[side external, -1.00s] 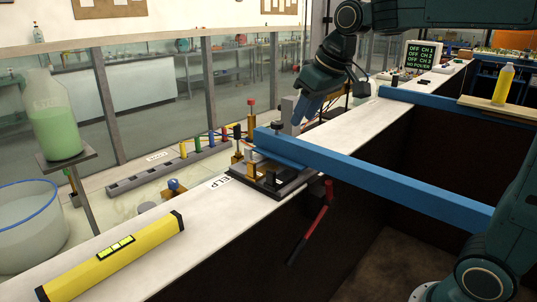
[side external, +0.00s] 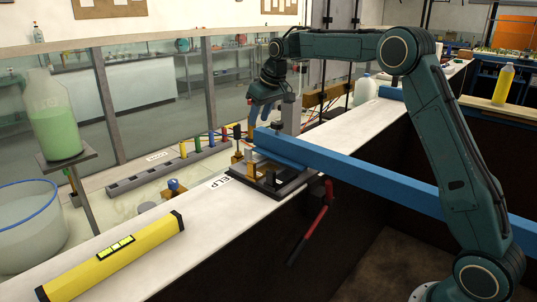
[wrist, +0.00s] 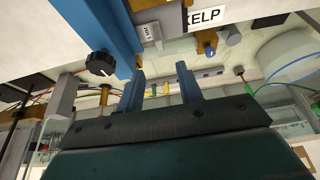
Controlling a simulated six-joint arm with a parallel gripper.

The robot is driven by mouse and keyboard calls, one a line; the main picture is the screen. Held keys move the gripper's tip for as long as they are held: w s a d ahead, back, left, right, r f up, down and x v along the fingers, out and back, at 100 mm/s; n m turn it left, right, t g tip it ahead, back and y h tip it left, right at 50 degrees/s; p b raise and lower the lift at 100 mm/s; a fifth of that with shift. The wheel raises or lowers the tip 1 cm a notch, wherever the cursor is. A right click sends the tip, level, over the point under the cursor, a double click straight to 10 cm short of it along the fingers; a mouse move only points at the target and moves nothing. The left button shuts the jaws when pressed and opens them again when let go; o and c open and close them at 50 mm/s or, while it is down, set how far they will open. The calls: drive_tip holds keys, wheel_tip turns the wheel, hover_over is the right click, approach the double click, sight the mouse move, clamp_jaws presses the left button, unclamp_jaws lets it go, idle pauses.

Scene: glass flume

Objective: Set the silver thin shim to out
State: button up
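My gripper (side external: 261,109) has blue fingers and hangs above the clamp fixture (side external: 272,180), near the end of the long blue beam. In the wrist view the two fingers (wrist: 160,80) stand apart, with nothing visible between them. A small silver-grey piece with a label (wrist: 147,32) lies beside the beam in the wrist view. It may be the thin shim, but I cannot tell for sure. A pale piece (side external: 257,156) also shows at the fixture under the beam end. My gripper is apart from both.
The blue beam (side external: 350,166) crosses from the fixture toward the right. A black knob (wrist: 102,63) and a grey block (wrist: 62,95) stand near the fingers. A red-handled lever (side external: 310,232) hangs below. A yellow level (side external: 110,257) lies on the white ledge.

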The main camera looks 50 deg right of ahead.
sight(249, 148)
drive_tip(key=shift+w+d+f, duration=0.1)
drive_tip(key=shift+w+f, duration=0.05)
drive_tip(key=shift+w, duration=0.05)
drive_tip(key=x, duration=1.3)
drive_tip(key=shift+f, duration=0.35)
clamp_jaws()
